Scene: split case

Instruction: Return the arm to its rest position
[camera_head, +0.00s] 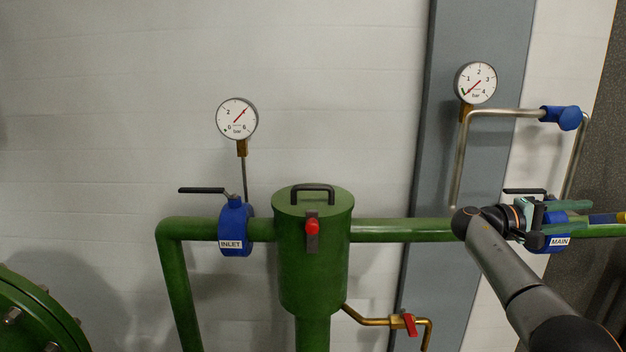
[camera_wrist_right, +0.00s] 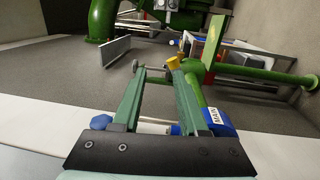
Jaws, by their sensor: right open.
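My right arm comes in from the lower right in the head view. My right gripper (camera_head: 588,217) points right, in front of the blue MAIN valve (camera_head: 556,243), and partly hides it. Its two green fingers are apart, with no object visibly held between them. In the wrist view the open fingers (camera_wrist_right: 157,70) point away from the camera, and the MAIN valve (camera_wrist_right: 220,122) is to their right. I cannot tell whether the gripper touches the valve. The valve's black lever (camera_head: 525,191) lies level above the gripper. My left gripper is not in view.
A green pipe (camera_head: 400,230) runs behind my arm to a green vessel (camera_head: 313,250). The blue INLET valve (camera_head: 235,228), two gauges (camera_head: 237,118) (camera_head: 476,82), a bent metal tube (camera_head: 500,112) and a red-handled brass drain (camera_head: 378,321) are nearby. The wall between the gauges is clear.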

